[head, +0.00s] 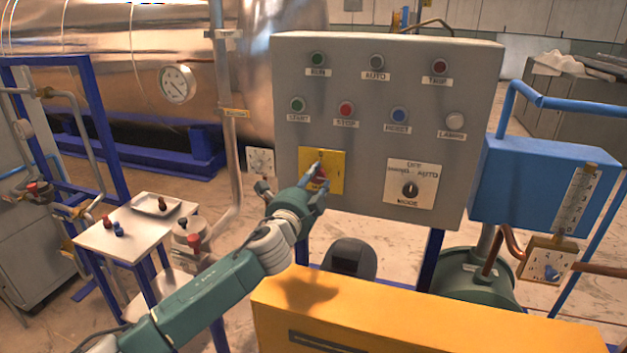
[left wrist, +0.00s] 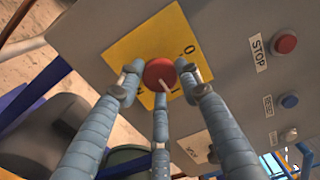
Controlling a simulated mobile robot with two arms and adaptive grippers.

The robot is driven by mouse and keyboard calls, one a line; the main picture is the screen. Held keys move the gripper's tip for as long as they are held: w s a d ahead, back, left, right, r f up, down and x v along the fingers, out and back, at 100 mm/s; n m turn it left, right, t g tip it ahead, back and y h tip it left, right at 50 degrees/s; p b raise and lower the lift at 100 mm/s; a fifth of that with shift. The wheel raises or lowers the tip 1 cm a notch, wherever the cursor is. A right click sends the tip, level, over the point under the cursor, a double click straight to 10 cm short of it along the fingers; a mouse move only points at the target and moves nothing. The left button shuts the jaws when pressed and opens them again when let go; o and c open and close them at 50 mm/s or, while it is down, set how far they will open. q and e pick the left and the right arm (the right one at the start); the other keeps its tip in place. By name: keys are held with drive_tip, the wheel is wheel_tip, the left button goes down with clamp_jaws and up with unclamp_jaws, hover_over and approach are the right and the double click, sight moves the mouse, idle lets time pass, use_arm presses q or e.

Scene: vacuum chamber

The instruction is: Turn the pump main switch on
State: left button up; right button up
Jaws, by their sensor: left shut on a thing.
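The pump main switch is a red round knob (head: 321,172) on a yellow plate (head: 336,158) at the lower left of the grey control panel. In the left wrist view the red knob (left wrist: 159,73) shows a pale pointer line, and an "O" mark is on the yellow plate (left wrist: 133,45) beside it. My left gripper (head: 317,188) is at the plate, its blue-grey fingers shut around the knob. The fingers partly hide the plate's lettering. My right gripper is not in view.
The grey panel (head: 250,100) also carries several buttons, lamps and a mode selector (head: 410,190) right of the plate. A yellow cabinet (head: 400,320) stands low in front. A small white table (head: 130,232) is at the left, a blue box (head: 520,190) at the right.

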use_arm(q)
drive_tip(key=shift+s+d, duration=0.15)
drive_tip(key=shift+d, duration=0.2)
drive_tip(key=o, duration=1)
drive_tip(key=shift+o, duration=0.8)
drive_tip(key=shift+s+d, duration=0.1)
drive_tip(key=shift+d, duration=0.05)
drive_tip(key=shift+s+a, duration=0.15)
drive_tip(key=shift+a, duration=0.1)
drive_tip(key=v, duration=1.1)
drive_tip(key=shift+s, duration=0.3)
drive_tip(key=shift+d, duration=0.1)
